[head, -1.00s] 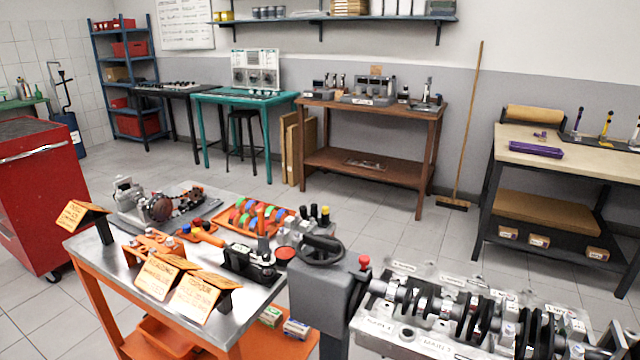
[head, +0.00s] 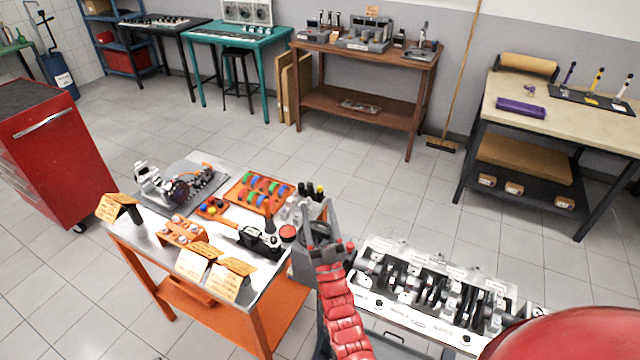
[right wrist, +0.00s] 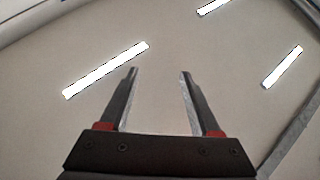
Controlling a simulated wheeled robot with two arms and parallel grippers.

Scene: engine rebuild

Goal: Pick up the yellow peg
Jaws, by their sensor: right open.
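The yellow peg (head: 597,78) stands upright in a black holder (head: 580,97) on the light-topped workbench at the right of the head view. A purple peg (head: 569,72) stands to its left and a white peg (head: 622,88) to its right. My right gripper (head: 319,218) is raised near the middle of the head view, far from the peg, in front of the steel cart's right end. In the right wrist view its two fingers (right wrist: 157,75) are apart with nothing between them, against the ceiling lights. My left gripper is out of view.
An engine block (head: 420,314) lies at the lower right, between me and the workbench (head: 508,85). The orange cart (head: 262,292) with parts stands at centre left. A purple case (head: 521,108) lies on the workbench. Tiled floor is free before the bench.

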